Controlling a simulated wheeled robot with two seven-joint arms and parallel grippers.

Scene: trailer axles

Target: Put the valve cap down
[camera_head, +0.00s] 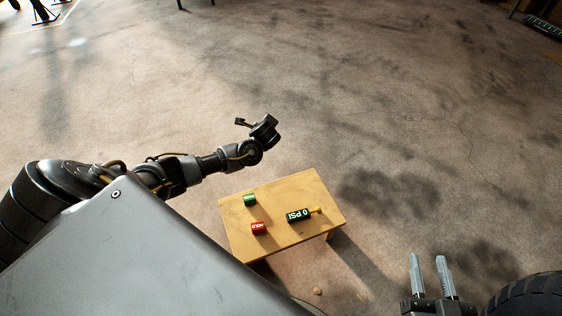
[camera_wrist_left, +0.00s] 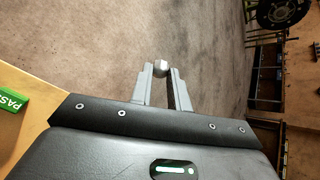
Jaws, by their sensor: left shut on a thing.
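The valve cap (camera_wrist_left: 161,67) is a small, rounded, silvery piece in the left wrist view. It sits between the fingertips of my left gripper (camera_wrist_left: 161,73), which is shut on it. In the head view my left gripper (camera_head: 264,131) is just beyond the far edge of the small wooden table (camera_head: 290,189); its fingers and the cap cannot be made out there. My right gripper (camera_head: 430,266) is at the lower right of the head view, its two fingers apart with nothing between them.
On the table are a green block (camera_head: 249,199), a red block (camera_head: 258,228) and a black gauge reading 0 PSI with a yellow end (camera_head: 298,215). The table's right end is bare. A tyre (camera_head: 530,296) stands at the lower right. The floor beyond is open.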

